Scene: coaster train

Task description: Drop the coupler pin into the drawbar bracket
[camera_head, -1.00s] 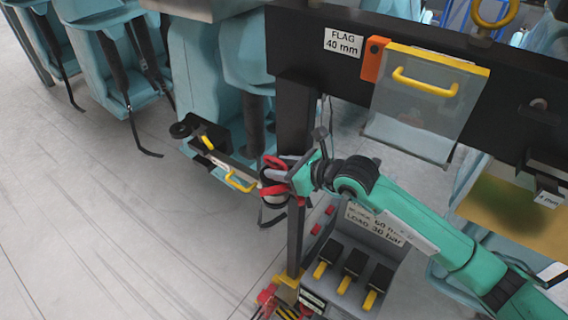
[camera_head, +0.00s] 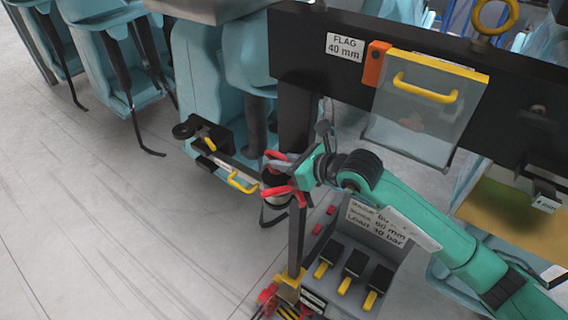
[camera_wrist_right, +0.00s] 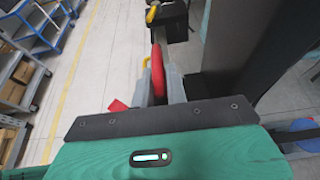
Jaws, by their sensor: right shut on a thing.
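My right gripper (camera_head: 290,172) comes in from the right in the head view, in front of a dark post. It is shut on a red, loop-like handle, which shows between its grey fingers in the wrist view (camera_wrist_right: 158,72). I take this handle to be the coupler pin's; the pin's lower part cannot be made out clearly. A black bracket-like block (camera_head: 207,133) with yellow parts and a grey bar sits at the teal car's side, left of the gripper. I take it to be the drawbar bracket. A yellow handle (camera_head: 242,184) is at its near end. My left gripper is not in view.
A control console (camera_head: 352,262) with several yellow-tipped levers stands below my right arm. A black beam (camera_head: 310,60) with a clear, yellow-topped flag panel (camera_head: 415,110) crosses above. The dark post (camera_head: 294,125) is close to the gripper. Open floor (camera_head: 110,230) lies left.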

